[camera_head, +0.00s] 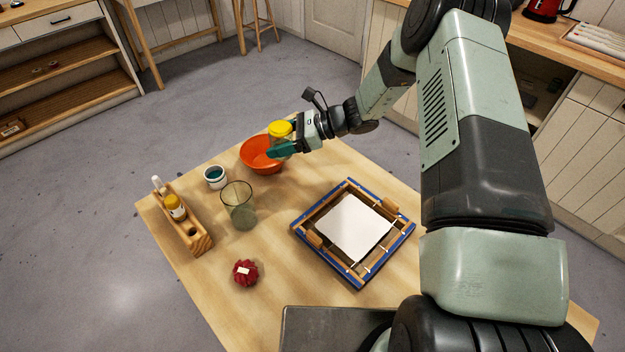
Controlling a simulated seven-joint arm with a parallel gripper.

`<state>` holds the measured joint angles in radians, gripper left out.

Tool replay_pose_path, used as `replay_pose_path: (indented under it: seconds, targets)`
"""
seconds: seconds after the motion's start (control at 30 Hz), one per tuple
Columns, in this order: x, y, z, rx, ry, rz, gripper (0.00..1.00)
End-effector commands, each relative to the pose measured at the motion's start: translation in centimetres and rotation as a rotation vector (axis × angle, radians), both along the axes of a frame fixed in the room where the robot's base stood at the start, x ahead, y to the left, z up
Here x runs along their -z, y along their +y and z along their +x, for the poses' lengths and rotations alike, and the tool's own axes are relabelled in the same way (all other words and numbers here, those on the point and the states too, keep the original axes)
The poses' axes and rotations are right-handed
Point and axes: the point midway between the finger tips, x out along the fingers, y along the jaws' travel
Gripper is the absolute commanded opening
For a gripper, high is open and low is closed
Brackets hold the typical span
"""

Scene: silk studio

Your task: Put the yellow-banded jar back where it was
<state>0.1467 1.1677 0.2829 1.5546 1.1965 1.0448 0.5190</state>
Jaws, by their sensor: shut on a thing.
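My gripper (283,150) is at the far side of the table, with its teal fingers shut on a jar with a yellow top part (281,129). I take this for the yellow-banded jar. Its lower part is largely hidden by the fingers. The gripper and jar overlap the right rim of an orange bowl (256,153); I cannot tell whether they are above it or beside it. A wooden rack (199,241) at the left edge of the table holds a small bottle with a yellow-orange top (175,206) and a white-topped item (158,184).
A white cup with teal contents (215,177) and a clear glass (238,206) stand between bowl and rack. A dark red ribbed object (245,272) sits nearer. A blue-edged wooden frame with white cloth (352,226) lies right of centre. Bare table (190,285) shows at front left.

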Motion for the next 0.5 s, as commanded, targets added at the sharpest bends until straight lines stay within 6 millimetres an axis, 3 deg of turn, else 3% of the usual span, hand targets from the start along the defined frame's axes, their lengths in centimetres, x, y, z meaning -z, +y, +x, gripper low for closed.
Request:
replay_pose_path:
  seconds: [0.03,0.2,0.37,0.5]
  targets:
    - [-0.3,-2.1,0.2,0.060,0.005,-0.003,0.28]
    - [-0.6,-6.4,0.1,0.190,0.009,-0.016,0.28]
    - [-0.1,-8.0,-0.2,0.242,0.015,-0.024,0.28]
    - [2.3,-8.2,-0.2,0.249,0.017,-0.026,0.28]
